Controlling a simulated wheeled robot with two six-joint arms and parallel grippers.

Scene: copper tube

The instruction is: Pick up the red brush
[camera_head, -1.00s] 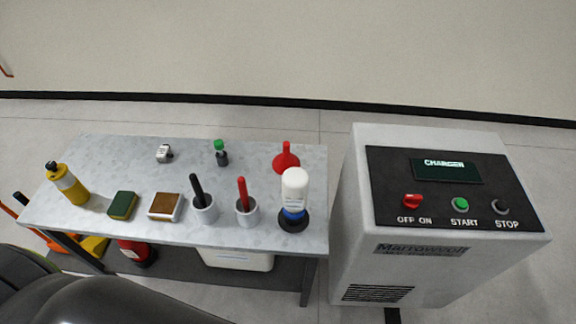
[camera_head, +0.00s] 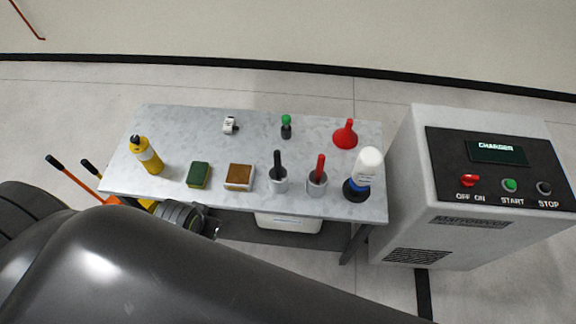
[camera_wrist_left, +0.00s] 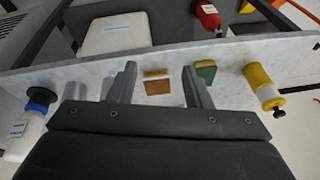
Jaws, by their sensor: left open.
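I cannot make out the red brush in that view. My right gripper is not in view.
On the table (camera_head: 190,122) are a yellow bottle (camera_head: 149,156), a sponge (camera_head: 198,175), a brown-topped block (camera_head: 239,177), a green-capped item (camera_head: 286,126), a red funnel (camera_head: 345,134) and a white bottle (camera_head: 367,166) close right of the red brush. A charger cabinet (camera_head: 405,195) stands at right.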

